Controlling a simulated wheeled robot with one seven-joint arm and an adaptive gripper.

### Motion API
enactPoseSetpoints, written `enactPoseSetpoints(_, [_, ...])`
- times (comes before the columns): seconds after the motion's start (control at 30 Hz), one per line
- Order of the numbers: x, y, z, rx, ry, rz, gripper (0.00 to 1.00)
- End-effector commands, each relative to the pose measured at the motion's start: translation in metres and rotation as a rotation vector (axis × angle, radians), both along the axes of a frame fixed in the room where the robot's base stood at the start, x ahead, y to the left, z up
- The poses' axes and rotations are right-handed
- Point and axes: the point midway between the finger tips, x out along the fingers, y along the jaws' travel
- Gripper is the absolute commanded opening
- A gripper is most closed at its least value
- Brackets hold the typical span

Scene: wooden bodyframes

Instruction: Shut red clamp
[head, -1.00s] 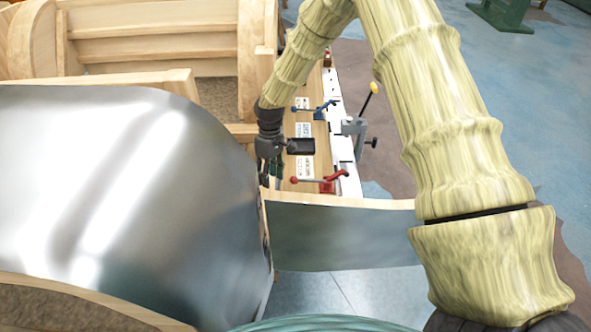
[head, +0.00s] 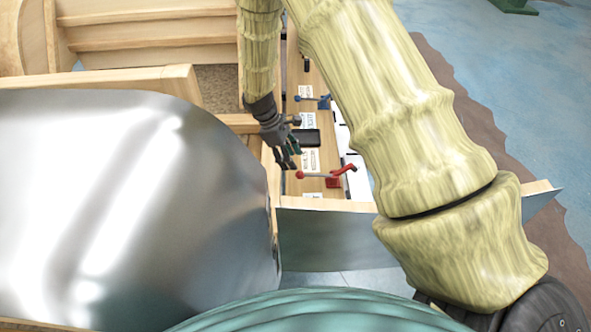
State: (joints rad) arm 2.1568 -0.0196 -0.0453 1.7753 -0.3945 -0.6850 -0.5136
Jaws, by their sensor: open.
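The red clamp (head: 333,181) sits on the wooden board near its front end. Its handle lies low and points left, ending in a red ball knob (head: 300,174). My gripper (head: 288,162) is open, with dark fingers pointing down just above and left of the knob. It looks empty, and I cannot tell whether a fingertip touches the knob.
A blue clamp (head: 322,102) and a black block (head: 305,137) stand farther back on the board (head: 292,184). White labels lie beside them. A large curved metal panel (head: 120,210) fills the left.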

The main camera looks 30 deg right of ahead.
Motion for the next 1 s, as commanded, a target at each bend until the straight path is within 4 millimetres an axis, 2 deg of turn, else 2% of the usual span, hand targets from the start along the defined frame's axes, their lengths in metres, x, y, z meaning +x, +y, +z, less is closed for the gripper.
enactPoseSetpoints(0.3, [-0.011, -0.012, -0.039, 0.000, 0.000, 0.000, 0.49])
enactPoseSetpoints(0.5, [-0.015, -0.016, -0.057, 0.001, 0.001, 0.002, 0.49])
enactPoseSetpoints(0.7, [-0.017, -0.018, -0.065, 0.001, -0.001, 0.002, 0.49])
enactPoseSetpoints(1.0, [-0.017, -0.017, -0.066, 0.000, -0.001, 0.004, 0.47])
